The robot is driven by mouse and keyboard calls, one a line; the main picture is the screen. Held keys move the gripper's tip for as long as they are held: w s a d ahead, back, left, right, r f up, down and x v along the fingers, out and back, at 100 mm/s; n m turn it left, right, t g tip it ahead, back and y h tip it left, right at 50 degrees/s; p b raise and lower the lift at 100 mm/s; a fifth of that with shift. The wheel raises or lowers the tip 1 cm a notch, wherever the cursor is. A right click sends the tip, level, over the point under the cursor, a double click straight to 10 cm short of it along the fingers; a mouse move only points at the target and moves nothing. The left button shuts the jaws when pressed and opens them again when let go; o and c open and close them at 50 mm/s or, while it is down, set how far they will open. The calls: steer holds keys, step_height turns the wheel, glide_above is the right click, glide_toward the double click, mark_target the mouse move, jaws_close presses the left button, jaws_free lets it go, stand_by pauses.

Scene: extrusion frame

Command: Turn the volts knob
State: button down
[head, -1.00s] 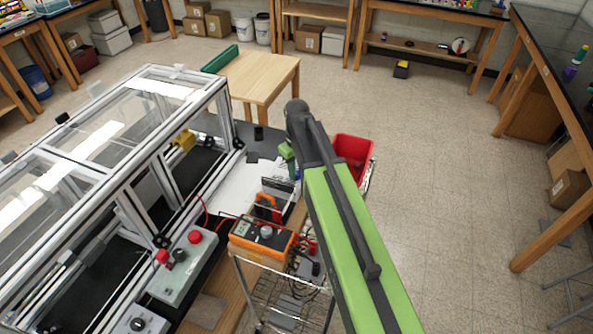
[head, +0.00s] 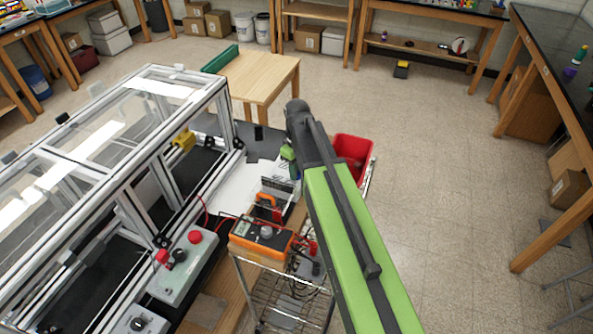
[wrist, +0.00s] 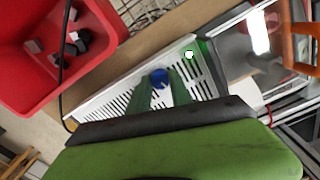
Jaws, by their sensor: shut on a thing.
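A blue knob (wrist: 158,77) sits on a white slotted panel (wrist: 110,97) in the wrist view. The two green fingers of my gripper (wrist: 162,88) are on either side of it, shut on it. I cannot read any label, so I cannot tell from the picture whether it is the volts knob. A small light (wrist: 189,54) glows on the panel with a green halo beside the knob. In the head view my gripper (head: 289,155) is small beyond my arm, and the knob is hidden there.
A red bin (head: 352,150) stands close to the right of my gripper. An orange meter (head: 262,238) with red leads lies in front. A framed glass enclosure (head: 130,110) fills the left, with a control box with red buttons (head: 190,258) beside it. Floor to the right is open.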

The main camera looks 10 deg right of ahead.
steer(key=c, duration=1.2)
jaws_free()
steer(key=shift+o, duration=0.2)
step_height(320, 180, up, 17)
steer(key=p, duration=1.7)
steer(key=shift+r, duration=0.2)
